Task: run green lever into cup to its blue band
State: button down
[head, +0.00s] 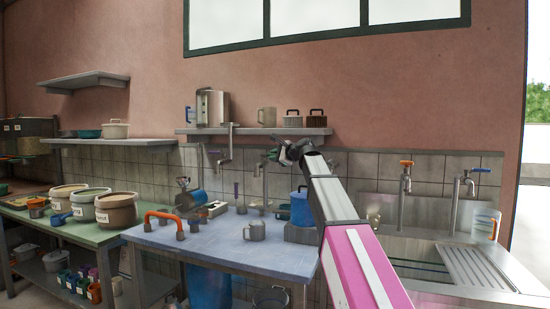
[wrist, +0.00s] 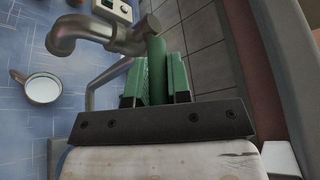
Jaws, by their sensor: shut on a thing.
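My gripper (wrist: 157,62) is shut on the green lever (wrist: 156,68) of a grey metal tap (wrist: 92,30); the lever stands between its two green pads. In the head view my gripper (head: 288,152) is at the wall tap, small and partly hidden by my arm. A grey cup (head: 254,231) with a handle stands upright on the blue table below the tap. The wrist view shows the cup (wrist: 42,88) from above, with a pale, whitish inside. I see no stream from the spout. No blue band shows on the cup, and its fill level cannot be told.
The blue table (head: 215,245) bears an orange-handled fitting (head: 163,217) at its left and a blue container (head: 301,208) close to my arm. A shelf (head: 255,131) hangs above the taps. A sink (head: 425,250) is at right. The table's front is clear.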

jog(key=shift+s+a+f+m+t+h, duration=0.15)
jog(key=shift+s+m+t+h, duration=0.15)
jog(key=shift+m+t+h, duration=0.25)
jog(key=shift+s+a+r+m+t+h, duration=0.1)
jog(key=shift+s+m+t+h, duration=0.15)
jog(key=shift+m+t+h, duration=0.25)
jog(key=shift+h, duration=0.25)
jog(key=c, duration=1.1)
grip_release()
jog(key=v, duration=1)
jog(key=shift+s+d, duration=0.25)
jog(key=shift+s, duration=0.05)
